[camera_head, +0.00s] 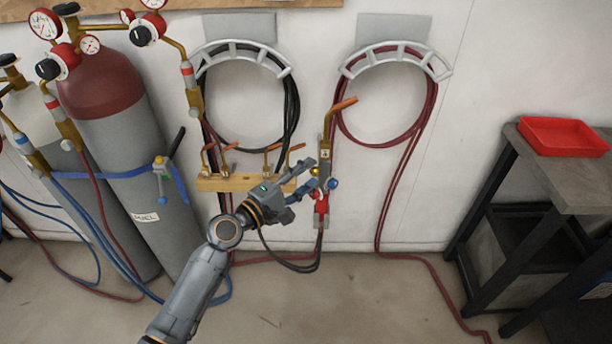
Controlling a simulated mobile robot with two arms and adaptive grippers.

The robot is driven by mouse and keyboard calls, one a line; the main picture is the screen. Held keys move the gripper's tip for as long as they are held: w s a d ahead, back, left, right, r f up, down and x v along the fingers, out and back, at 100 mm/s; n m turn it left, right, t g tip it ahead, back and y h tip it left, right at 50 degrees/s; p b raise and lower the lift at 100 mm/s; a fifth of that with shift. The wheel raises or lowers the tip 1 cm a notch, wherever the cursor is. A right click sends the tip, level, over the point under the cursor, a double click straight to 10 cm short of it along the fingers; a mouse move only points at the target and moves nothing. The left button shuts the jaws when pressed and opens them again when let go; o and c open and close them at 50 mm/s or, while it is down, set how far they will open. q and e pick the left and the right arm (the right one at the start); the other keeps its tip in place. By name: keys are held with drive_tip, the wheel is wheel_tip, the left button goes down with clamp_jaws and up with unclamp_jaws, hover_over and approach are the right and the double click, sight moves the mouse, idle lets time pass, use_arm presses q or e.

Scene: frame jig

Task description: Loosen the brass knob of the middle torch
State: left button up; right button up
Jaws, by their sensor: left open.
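A brass torch (327,147) with a bent copper tip and a small label stands upright in front of the wall. A small round brass knob (314,171) sits low on its left side, and a blue knob (333,184) sits at its lower right. Red parts (321,206) and dark hoses are below. My left gripper (308,175) is open, pointing right, with its fingertips close to the brass knob. I cannot tell whether they touch it. Several copper-tipped torches (226,161) hang on the wooden rack to the left. My right gripper is out of view.
Gas cylinders (113,130) with gauges stand at the left. Coiled hoses hang on two wall holders (395,58). A dark workbench (570,175) with a red tray (563,150) is at the right. A red hose lies across the floor; the floor centre is otherwise open.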

use_arm(q)
drive_tip(key=v, duration=1.2)
drive_tip(key=s+a+f+m+g+y, duration=0.1)
drive_tip(key=s+a+f+y, duration=0.15)
drive_tip(key=f, duration=0.95)
drive_tip(key=s+a+f+m+g+y, duration=0.1)
drive_tip(key=s+a+f+g+y, duration=0.2)
drive_tip(key=f, duration=0.8)
drive_tip(key=s+a+f+m+y, duration=0.1)
drive_tip(key=a+f+y, duration=0.25)
drive_tip(key=f, duration=0.85)
drive_tip(key=s+a+f+m+g+y, duration=0.2)
drive_tip(key=s+a+f+m+g, duration=0.15)
drive_tip(key=s+f, duration=0.95)
drive_tip(key=s+f+m+g, duration=0.2)
drive_tip(key=s+f, duration=0.3)
drive_tip(key=s, duration=0.7)
drive_tip(key=s+a+f+m+g+y, duration=0.1)
drive_tip(key=s+f+m, duration=0.4)
drive_tip(key=s, duration=0.7)
drive_tip(key=shift+s+a+g+y, duration=0.2)
drive_tip(key=shift+s+g+y, duration=0.1)
drive_tip(key=shift+g, duration=0.45)
